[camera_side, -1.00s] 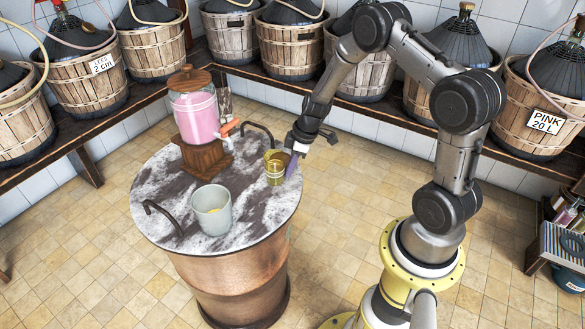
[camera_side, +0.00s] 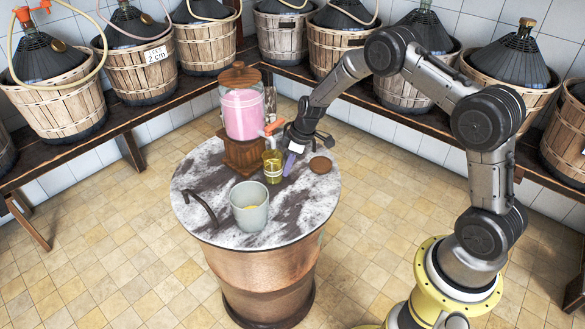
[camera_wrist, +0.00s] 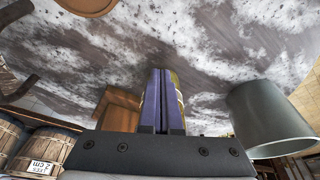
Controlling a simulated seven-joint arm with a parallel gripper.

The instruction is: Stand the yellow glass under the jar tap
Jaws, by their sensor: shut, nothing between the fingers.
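The yellow glass (camera_side: 273,167) stands upright on the marbled round table top, in front of the jar's wooden stand. In the side view it appears directly below the orange-red tap (camera_side: 272,127); exact depth alignment is hard to tell. The jar (camera_side: 243,113) holds pink liquid and sits on the stand (camera_side: 241,155). My gripper (camera_side: 288,165) is shut and empty, its purple fingers low beside the glass on the right, touching or nearly touching it. In the wrist view the shut fingers (camera_wrist: 163,100) hide most of the glass; only a yellow edge (camera_wrist: 178,98) shows.
A brown disc (camera_side: 320,165) lies to the right of my gripper. A dark curved handle (camera_side: 200,206) rises at the left. Demijohn baskets (camera_side: 145,68) line the benches behind.

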